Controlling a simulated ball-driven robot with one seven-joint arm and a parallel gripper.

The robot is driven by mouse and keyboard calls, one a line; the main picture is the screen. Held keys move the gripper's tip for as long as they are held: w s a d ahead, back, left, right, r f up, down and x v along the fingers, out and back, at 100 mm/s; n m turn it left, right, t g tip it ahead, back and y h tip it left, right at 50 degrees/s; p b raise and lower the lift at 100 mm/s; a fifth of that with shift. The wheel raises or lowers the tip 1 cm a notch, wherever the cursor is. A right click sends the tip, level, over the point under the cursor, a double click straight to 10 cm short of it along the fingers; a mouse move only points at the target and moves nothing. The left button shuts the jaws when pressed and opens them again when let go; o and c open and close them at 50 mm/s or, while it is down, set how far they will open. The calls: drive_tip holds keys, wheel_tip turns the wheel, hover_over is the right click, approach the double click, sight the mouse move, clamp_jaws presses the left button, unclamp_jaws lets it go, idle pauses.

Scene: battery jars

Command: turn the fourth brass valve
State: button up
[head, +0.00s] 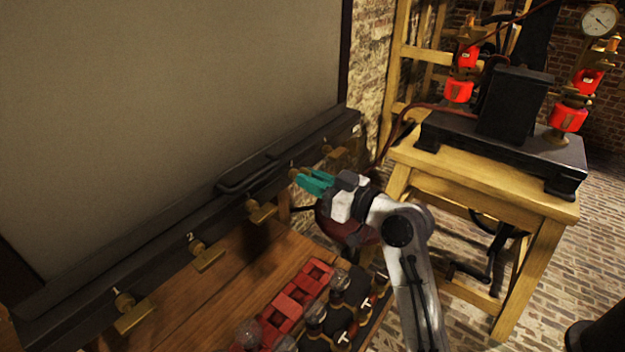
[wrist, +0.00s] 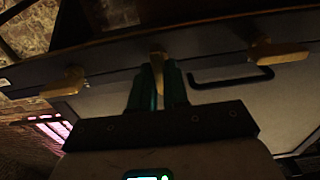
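Several brass valves with flat handles line the dark rail in the head view. Counting from the near left, the fourth brass valve (head: 294,172) is at my gripper (head: 303,179) and partly hidden by its green fingers. In the wrist view, the fourth valve's handle (wrist: 157,59) stands narrow and upright between the two fingers of my gripper (wrist: 158,74). The fingers are close together and appear shut on it. The neighbouring valves' handles lie crosswise in the wrist view, one at left (wrist: 65,83) and one at right (wrist: 279,51).
A black bar handle (head: 250,175) runs along the rail (head: 85,262) by the large grey panel. A wooden bench (head: 215,290) with red blocks and glass jars lies below. A wooden table (head: 480,165) with a black machine stands at right.

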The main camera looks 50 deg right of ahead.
clamp_jaws()
drive_tip(key=shift+m, duration=0.3)
drive_tip(key=m+p, duration=0.2)
drive_tip(key=m, duration=0.3)
drive_tip(key=m+p, duration=0.3)
drive_tip(key=m, duration=0.3)
drive_tip(key=m+p, duration=0.3)
drive_tip(key=m, duration=0.3)
drive_tip(key=shift+d+f, duration=0.25)
drive_tip(key=shift+d, duration=0.05)
drive_tip(key=shift+m, duration=0.3)
drive_tip(key=shift+o, duration=2.4)
unclamp_jaws()
